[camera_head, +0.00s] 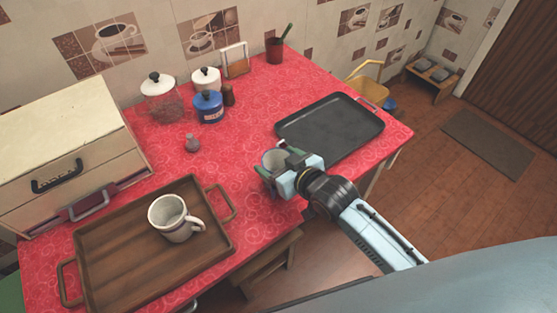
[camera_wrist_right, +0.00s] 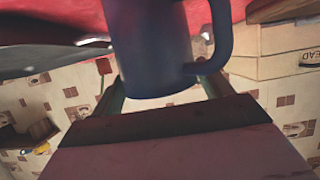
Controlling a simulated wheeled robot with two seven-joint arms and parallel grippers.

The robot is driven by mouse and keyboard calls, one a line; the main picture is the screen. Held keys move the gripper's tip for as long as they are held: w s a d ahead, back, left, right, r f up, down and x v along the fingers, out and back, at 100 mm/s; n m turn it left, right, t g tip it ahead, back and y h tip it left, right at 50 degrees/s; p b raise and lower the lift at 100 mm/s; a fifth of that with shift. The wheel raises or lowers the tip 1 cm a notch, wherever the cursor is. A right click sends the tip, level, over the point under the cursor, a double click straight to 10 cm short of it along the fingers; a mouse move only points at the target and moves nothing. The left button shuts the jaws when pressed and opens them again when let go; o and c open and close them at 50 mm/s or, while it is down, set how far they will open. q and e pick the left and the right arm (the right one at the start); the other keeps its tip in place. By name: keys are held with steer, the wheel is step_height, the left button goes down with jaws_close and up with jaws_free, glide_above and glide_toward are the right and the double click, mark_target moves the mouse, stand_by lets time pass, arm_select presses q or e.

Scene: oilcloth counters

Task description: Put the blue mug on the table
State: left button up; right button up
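The blue mug (camera_wrist_right: 155,50) fills the upper middle of the right wrist view, with its handle to the right. My right gripper (camera_wrist_right: 163,88) has a finger on each side of it and is shut on it. In the head view the gripper (camera_head: 283,172) is at the front edge of the red-covered table (camera_head: 255,120), and only the mug's pale opening (camera_head: 274,159) shows well between the fingers. Whether the mug touches the table cannot be told. My left gripper is not in view.
A wooden tray (camera_head: 105,255) with a white mug (camera_head: 172,220) is at the left, a black tray (camera_head: 330,127) at the right. Red cloth between the trays is clear.

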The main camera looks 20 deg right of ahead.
steer(key=shift+o, duration=1.1)
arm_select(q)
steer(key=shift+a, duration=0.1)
arm_select(e)
steer(key=shift+r, duration=0.2)
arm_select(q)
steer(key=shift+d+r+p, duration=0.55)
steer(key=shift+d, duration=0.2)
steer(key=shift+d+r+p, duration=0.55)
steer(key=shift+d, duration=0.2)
arm_select(e)
steer(key=v, duration=1.2)
